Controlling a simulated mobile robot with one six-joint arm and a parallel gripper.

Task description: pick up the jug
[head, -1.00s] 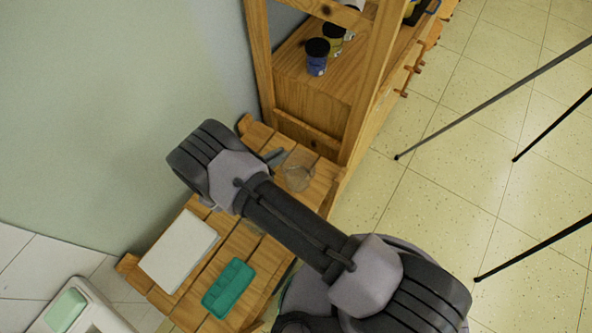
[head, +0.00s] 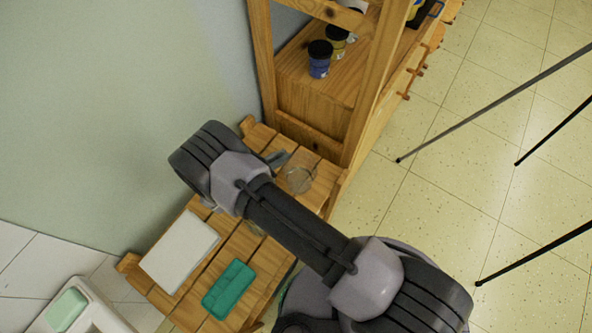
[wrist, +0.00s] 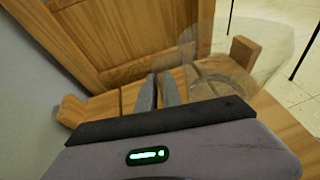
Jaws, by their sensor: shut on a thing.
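The jug (head: 299,179) is clear glass, at the far end of the slatted wooden bench (head: 318,192) in the head view. In the wrist view it shows as a faint see-through shape (wrist: 262,45) at the right. My gripper (head: 279,158) is beside the jug, on its upper-left side in the head view. In the wrist view its two grey fingers (wrist: 159,88) are close together, left of the jug's body. They are shut on the jug, seemingly at its handle, though the clear glass makes the grip hard to see. I cannot tell whether the jug touches the bench.
A white pad (head: 180,252) and a green palette (head: 229,288) lie on the near part of the bench. A wooden shelf (head: 318,95) with paint jars (head: 319,60) stands just beyond the jug. The wall is close on the left. Thin dark legs (head: 480,110) stand on the floor at right.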

